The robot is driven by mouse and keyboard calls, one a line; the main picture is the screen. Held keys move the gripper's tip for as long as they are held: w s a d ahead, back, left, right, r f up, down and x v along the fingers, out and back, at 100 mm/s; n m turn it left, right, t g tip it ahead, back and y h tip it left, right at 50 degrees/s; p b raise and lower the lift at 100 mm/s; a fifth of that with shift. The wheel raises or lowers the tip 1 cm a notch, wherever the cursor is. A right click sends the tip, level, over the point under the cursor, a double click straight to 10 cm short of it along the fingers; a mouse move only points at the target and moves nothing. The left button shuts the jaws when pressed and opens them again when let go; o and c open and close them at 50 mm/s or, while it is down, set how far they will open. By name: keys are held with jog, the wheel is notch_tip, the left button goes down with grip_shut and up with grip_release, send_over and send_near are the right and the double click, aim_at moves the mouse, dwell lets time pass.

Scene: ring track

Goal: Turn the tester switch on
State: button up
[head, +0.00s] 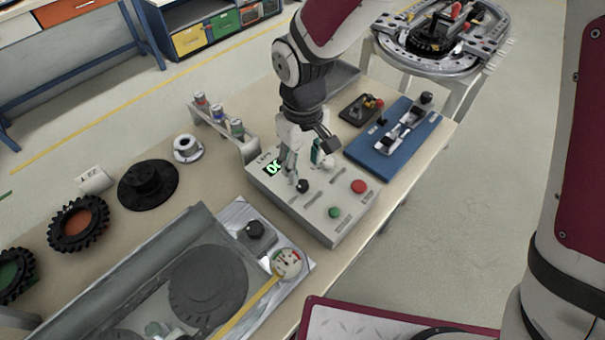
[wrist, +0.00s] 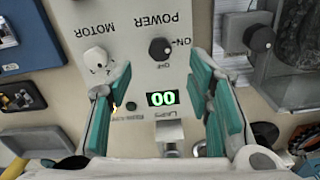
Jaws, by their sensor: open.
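The tester is a pale grey box (head: 318,207) on the bench, with a lit green display reading 00 (head: 272,168). Its black POWER knob (head: 302,186) also shows in the wrist view (wrist: 162,49), upside down, with ON and OFF labels beside it; I cannot tell for sure which label it points to. A white MOTOR knob (wrist: 97,60) is to its left in the wrist view. My gripper (head: 304,166) is above the tester, pointing down. In the wrist view its teal-padded fingers (wrist: 162,78) are open and empty, with the display between them and the POWER knob just beyond the tips.
The tester also has a red button (head: 358,187) and a green button (head: 335,212). A blue fixture board (head: 395,150) lies behind right. A rack with small cylinders (head: 225,125) stands behind left. A gauge (head: 287,262) and a grey tray (head: 120,285) are at front left.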

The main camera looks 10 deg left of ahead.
notch_tip(320, 180, up, 5)
jog(key=shift+f, duration=0.1)
dwell(0.6)
jog(key=s+d+r+m+t, duration=0.1)
jog(key=d+r+m+t, duration=0.3)
jog(key=d+r, duration=1.1)
jog(key=s+d+r+m, duration=0.2)
jog(key=s+d+m, duration=0.1)
jog(key=s+d, duration=0.2)
jog(key=s+d+r+m+t, duration=0.1)
jog(key=s+d+m, duration=0.2)
jog(key=s+d, duration=0.3)
jog(key=shift+s+d+r, duration=0.25)
jog(key=shift+d+r, duration=0.15)
jog(key=shift+d, duration=0.6)
